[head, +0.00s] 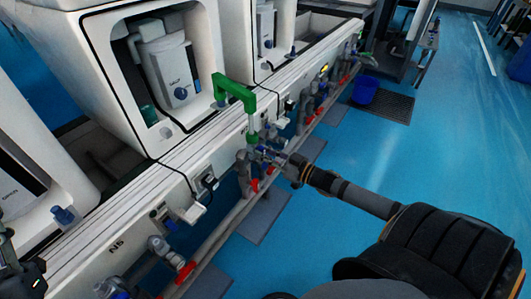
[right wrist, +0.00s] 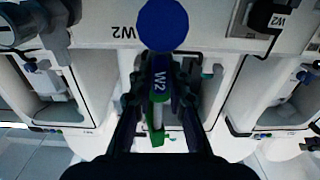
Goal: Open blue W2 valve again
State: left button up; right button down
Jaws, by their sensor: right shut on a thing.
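The blue W2 valve fills the middle of the right wrist view, with a round blue end (right wrist: 163,25) and a blue handle marked W2 (right wrist: 160,75). My right gripper (right wrist: 161,103) is shut on this handle, with one dark finger on each side of it. In the head view my right arm reaches in from the lower right, and the right gripper (head: 273,156) is at the pipework below the green pipe. The valve is small and mostly hidden there. My left gripper cannot be made out in the head view.
A green bent pipe (head: 235,88) stands on the white rail just behind the right gripper. Red-handled valves (head: 185,271) and grey pipes line the front of the rail. A blue bucket (head: 365,90) stands farther along. The blue floor (head: 400,140) to the right is open.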

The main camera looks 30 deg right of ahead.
jog(key=c, duration=1.3)
grip_release()
jog(key=shift+s, duration=0.1)
jog(key=shift+v, duration=3.7)
jog(key=shift+s+f, duration=0.1)
